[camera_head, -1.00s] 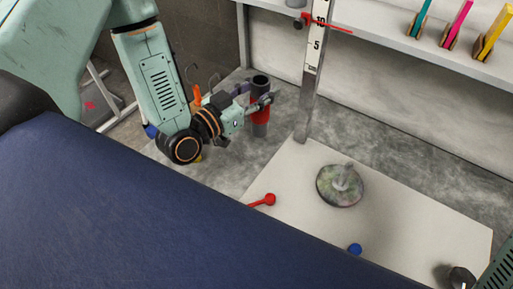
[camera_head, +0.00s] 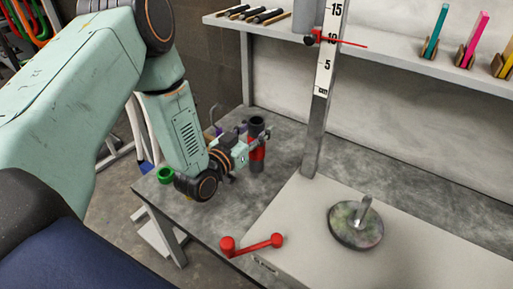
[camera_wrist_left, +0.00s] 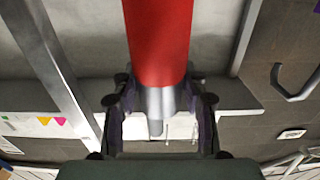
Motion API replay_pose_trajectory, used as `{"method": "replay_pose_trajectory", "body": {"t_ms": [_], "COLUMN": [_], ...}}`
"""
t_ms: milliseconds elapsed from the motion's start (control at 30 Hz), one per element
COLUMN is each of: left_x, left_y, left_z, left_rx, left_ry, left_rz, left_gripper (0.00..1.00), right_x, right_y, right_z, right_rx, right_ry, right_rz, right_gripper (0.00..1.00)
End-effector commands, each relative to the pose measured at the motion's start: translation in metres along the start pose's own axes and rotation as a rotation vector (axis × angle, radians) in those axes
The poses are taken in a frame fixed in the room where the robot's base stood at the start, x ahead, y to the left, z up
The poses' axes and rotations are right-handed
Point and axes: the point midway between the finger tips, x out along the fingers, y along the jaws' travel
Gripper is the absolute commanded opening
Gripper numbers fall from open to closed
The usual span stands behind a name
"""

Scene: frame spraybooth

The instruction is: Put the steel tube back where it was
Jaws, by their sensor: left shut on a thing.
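The steel tube (camera_head: 257,148) shows in the head view as an upright cylinder with a dark open top, a red middle and a grey lower end. My left gripper (camera_head: 250,143) comes in from the left and is shut on it. In the left wrist view the tube (camera_wrist_left: 158,45) fills the upper middle, red with bare steel below, and the fingers of my left gripper (camera_wrist_left: 160,105) lie on both sides of it. The tube's lower end is close over the grey bench; I cannot tell whether it touches. My right gripper is out of view.
A scale post (camera_head: 317,110) with a red pointer (camera_head: 340,42) stands right of the tube. A pale base (camera_head: 300,215) bears a round disc (camera_head: 355,238); a red crank (camera_head: 252,244) is at its front. A green ring (camera_head: 165,175) sits near the bench's left edge.

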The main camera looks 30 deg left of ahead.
Motion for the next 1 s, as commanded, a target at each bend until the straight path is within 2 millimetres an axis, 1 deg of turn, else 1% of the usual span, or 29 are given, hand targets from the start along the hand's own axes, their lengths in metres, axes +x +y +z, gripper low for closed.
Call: {"method": "replay_pose_trajectory", "body": {"t_ms": [133,333,600,767,800,1000], "left_x": [0.001,0.001,0.000,0.000,0.000,0.000], "left_y": [-0.001,-0.001,-0.001,-0.001,0.000,0.000], "left_z": [0.009,0.036,0.036,0.040,0.041,0.041], "left_rx": [0.001,0.002,0.001,0.001,0.000,0.000], "left_ry": [0.006,0.004,0.005,0.005,0.000,0.001], "left_rz": [-0.001,0.000,-0.001,-0.001,-0.001,-0.001], "left_gripper": [0.00,0.00,0.00,0.00,0.47,0.64], "right_x": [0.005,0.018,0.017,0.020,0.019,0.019], "right_y": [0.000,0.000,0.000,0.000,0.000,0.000], "right_z": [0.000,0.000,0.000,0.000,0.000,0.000], "right_rx": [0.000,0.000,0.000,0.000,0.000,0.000], "right_ry": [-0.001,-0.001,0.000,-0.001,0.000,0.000], "right_rz": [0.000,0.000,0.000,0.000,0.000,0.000], "right_gripper": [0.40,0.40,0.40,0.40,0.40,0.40]}}
